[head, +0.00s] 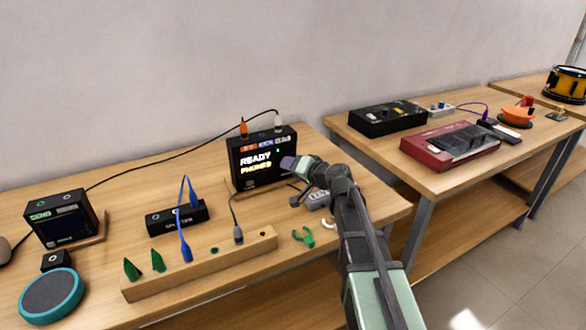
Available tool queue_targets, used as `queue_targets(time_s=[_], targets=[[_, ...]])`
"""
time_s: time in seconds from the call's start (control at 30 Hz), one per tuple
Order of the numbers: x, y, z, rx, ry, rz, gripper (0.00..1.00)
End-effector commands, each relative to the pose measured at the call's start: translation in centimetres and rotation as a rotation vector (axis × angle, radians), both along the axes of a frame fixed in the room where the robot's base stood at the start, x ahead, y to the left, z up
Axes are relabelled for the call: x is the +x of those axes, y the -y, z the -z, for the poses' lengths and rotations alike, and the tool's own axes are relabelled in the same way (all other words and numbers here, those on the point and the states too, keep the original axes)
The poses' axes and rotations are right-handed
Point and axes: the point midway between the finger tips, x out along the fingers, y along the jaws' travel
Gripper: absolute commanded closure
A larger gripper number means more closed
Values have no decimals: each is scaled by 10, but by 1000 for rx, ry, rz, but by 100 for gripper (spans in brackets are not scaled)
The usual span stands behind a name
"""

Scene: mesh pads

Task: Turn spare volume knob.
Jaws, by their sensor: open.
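I cannot tell for sure which part is the spare volume knob. My gripper (289,163) is at the end of my arm, in front of the right side of a black box (250,150) with a lit "READY PHONES" display. The gripper is open; its fingertips are small in the picture, and I cannot tell whether they touch the box.
A wooden rail (205,267) with green, blue and grey plugs lies along the left table. A small black splitter box (178,217), a black "SEND" box (60,218) and a teal round pad (50,294) stand left. A dark red device (450,146) lies on the right table.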

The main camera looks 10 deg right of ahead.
Motion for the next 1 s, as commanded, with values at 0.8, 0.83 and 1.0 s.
queue_targets(time_s=[0.8, 0.83, 1.0], targets=[[-87, 55, -27, 0, 0, 0, 47], [-87, 55, -27, 0, 0, 0, 47], [-90, 49, -30, -14, -15, -17, 47]])
